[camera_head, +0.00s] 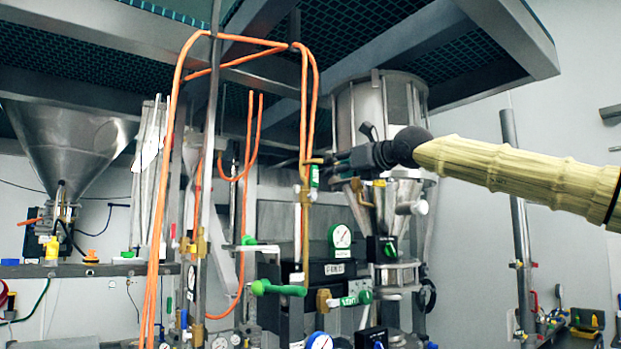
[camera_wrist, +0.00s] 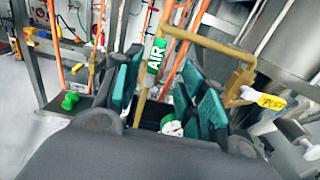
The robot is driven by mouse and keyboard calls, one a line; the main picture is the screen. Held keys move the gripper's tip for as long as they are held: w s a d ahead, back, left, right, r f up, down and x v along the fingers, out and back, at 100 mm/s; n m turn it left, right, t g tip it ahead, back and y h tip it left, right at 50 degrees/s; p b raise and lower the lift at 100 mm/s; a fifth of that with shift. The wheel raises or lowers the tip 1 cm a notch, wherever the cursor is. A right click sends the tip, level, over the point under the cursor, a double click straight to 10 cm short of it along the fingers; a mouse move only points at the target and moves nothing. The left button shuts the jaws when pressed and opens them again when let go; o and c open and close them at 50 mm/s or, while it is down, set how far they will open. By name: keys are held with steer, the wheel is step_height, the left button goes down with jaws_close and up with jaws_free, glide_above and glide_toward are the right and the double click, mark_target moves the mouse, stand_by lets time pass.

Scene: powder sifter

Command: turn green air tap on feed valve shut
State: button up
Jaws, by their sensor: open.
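A green tap handle with white AIR lettering (camera_head: 314,176) hangs upright below a brass fitting, left of the metal hopper. In the wrist view the green AIR handle (camera_wrist: 155,62) stands upright between my finger pads, nearer the left one. My gripper (camera_head: 328,160) reaches in from the right at the handle's height. Its teal-padded fingers are apart in the wrist view (camera_wrist: 165,70), with nothing clamped. I cannot tell whether a pad touches the handle. The feed valve itself is not clearly identifiable.
Brass pipe (camera_wrist: 215,42) crosses just beyond my fingers, with a yellow-labelled tap (camera_wrist: 262,99) on the right. Orange hoses (camera_head: 308,100) run close on the left. The steel hopper (camera_head: 375,105) stands behind my gripper. Another green handle (camera_head: 278,288) sits lower down.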

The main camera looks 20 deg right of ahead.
mark_target(316, 171)
steer(key=p+x, duration=0.4)
steer(key=x, duration=0.4)
steer(key=shift+w+a+r, duration=0.1)
steer(key=shift+a+r, duration=0.05)
steer(key=shift+a, duration=0.1)
steer(key=shift+w+a+r+p, duration=0.1)
steer(key=shift+w+a+p, duration=0.05)
steer(key=shift+w+p, duration=0.5)
steer(key=shift+w+a, duration=0.25)
steer(key=shift+w, duration=0.1)
steer(key=shift+s+d, duration=0.1)
steer(key=shift+d, duration=0.05)
steer(key=c, duration=0.5)
jaws_close()
